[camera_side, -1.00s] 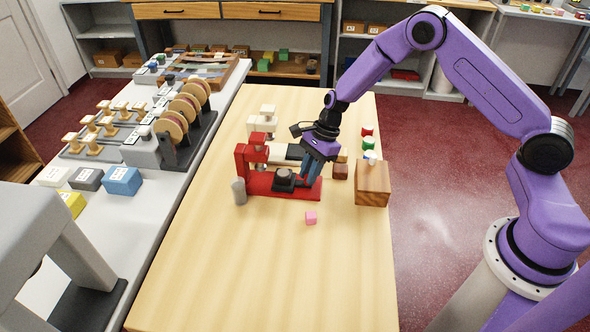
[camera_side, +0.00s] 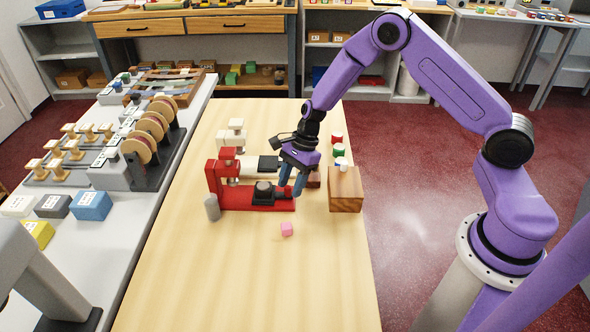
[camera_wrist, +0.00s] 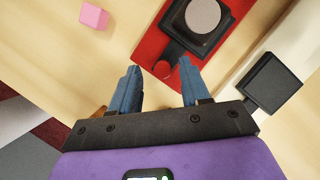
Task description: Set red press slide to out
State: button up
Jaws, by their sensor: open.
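The red press (camera_side: 221,185) stands on the wooden table, with a red base and a raised head at its left end. Its black slide (camera_side: 263,192) carries a grey disc and sits on the base, to the right of the head. The slide also shows in the wrist view (camera_wrist: 179,24), with a small round red knob (camera_wrist: 164,69) at its near end. My gripper (camera_side: 290,190) is over the base's right end. In the wrist view, its blue fingers (camera_wrist: 159,68) are apart, with the knob between or just beyond their tips; contact is not clear.
A white press (camera_side: 233,138) with a black slide stands just behind. A grey cylinder (camera_side: 212,207), a pink cube (camera_side: 287,229) and a wooden block (camera_side: 346,190) are near. The front of the table is clear.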

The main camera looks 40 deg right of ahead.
jog(key=v, duration=1.7)
jog(key=shift+d, duration=0.15)
jog(key=shift+r, duration=0.1)
jog(key=s+a+r+n+g+h, duration=0.1)
jog(key=s+a+r+n, duration=0.1)
jog(key=s+a+n, duration=0.4)
jog(key=s+a+r+n+h, duration=0.1)
jog(key=s+a+r+n, duration=0.1)
jog(key=s+n, duration=0.7)
jog(key=s+d+n+h, duration=0.1)
jog(key=s+n, duration=0.6)
jog(key=s, duration=0.1)
jog(key=s+d+n+t+h, duration=0.1)
jog(key=s+d+n, duration=0.1)
jog(key=s+n, duration=0.6)
jog(key=shift+s+d+r+n, duration=0.2)
jog(key=shift+d+r+n, duration=0.1)
jog(key=shift+r, duration=0.1)
